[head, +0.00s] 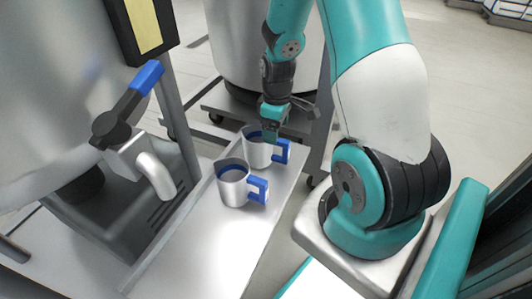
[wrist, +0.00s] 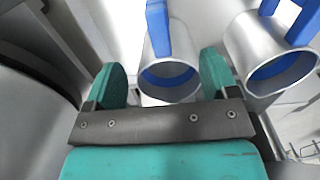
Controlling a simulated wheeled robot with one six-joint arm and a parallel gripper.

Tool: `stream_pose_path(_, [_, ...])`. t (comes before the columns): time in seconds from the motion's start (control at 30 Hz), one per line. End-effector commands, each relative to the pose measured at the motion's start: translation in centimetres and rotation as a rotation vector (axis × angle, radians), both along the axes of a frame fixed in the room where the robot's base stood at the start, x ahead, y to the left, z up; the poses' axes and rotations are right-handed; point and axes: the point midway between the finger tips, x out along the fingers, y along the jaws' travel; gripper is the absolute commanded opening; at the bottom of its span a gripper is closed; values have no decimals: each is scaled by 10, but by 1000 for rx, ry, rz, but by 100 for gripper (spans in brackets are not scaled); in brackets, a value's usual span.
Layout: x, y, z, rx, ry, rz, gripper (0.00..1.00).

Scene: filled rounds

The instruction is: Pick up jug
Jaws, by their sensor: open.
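Two silver metal jugs with blue handles and blue inside stand upright on a narrow metal shelf (head: 188,248) in the head view. The near jug (head: 232,190) is apart from my gripper. The far jug (head: 256,155) is right by my gripper (head: 271,132), which partly covers its rim. In the wrist view my gripper (wrist: 162,78) is open, with one green finger on each side of a jug (wrist: 160,92) and its blue handle pointing away. I cannot tell whether the fingers touch it. The other jug (wrist: 250,75) shows at the right, outside the fingers.
A large steel tank (head: 60,70) with a blue-levered tap (head: 146,78) and a spout (head: 156,177) stands left of the shelf, above a dark drip basin (head: 95,220). Another tank (head: 235,50) on a wheeled frame stands behind. The floor beyond the shelf is open.

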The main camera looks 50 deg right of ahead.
Motion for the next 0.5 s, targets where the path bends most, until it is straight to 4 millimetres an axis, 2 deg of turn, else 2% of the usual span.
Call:
stream_pose_path(0.23, [-4, 2, -41, 1, 3, 0, 80])
stream_pose_path(0.33, [-4, 2, -47, 1, 1, 0, 80])
stream_pose_path(0.5, [-4, 1, -46, 0, 0, 0, 80])
